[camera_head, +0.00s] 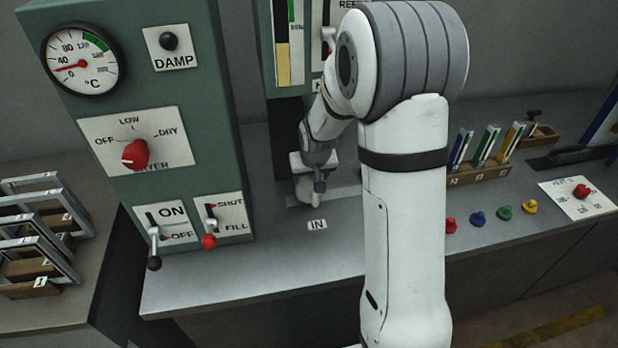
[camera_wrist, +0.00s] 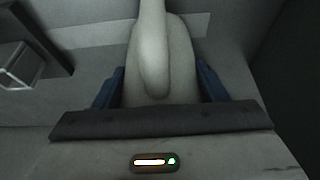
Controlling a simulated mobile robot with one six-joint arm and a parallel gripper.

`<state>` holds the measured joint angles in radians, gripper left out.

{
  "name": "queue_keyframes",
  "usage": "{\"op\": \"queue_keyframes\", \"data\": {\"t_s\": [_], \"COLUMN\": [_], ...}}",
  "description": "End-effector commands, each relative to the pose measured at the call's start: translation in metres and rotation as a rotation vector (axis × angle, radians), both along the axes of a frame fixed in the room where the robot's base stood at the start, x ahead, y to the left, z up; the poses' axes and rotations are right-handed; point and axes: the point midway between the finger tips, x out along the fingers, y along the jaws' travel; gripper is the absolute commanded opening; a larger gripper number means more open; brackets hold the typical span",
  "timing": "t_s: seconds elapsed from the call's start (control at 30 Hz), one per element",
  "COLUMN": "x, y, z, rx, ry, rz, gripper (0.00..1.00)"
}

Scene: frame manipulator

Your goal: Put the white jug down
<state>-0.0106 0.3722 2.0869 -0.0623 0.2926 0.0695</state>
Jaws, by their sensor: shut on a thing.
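The white jug (camera_head: 304,190) is at the back of the grey counter, behind the "IN" label (camera_head: 317,224) and below the green cabinet with the level gauge. It is small and partly hidden by my gripper (camera_head: 317,178). In the wrist view the jug (camera_wrist: 160,50) fills the middle, with its pale handle towards the camera. My gripper (camera_wrist: 160,88) is shut on it, with blue fingers on both sides. I cannot tell whether the jug's base touches the counter.
A green panel (camera_head: 150,110) with a dial, knobs and levers stands on the left. Framed racks (camera_head: 40,235) are at far left. A holder (camera_head: 478,174) with colored strips and several colored pegs (camera_head: 478,218) are on the right. The counter's front (camera_head: 250,270) is clear.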

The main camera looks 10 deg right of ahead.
Motion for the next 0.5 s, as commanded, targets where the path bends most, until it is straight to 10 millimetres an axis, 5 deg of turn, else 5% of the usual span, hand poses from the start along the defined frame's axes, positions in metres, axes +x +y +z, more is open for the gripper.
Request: {"op": "queue_keyframes", "data": {"t_s": [0.13, 0.5], "x": [0.0, 0.0], "y": [0.0, 0.001], "z": [-0.016, -0.022], "rx": [0.001, 0.001], "ry": [0.001, -0.002], "rz": [0.001, 0.001], "gripper": [0.41, 0.41]}}
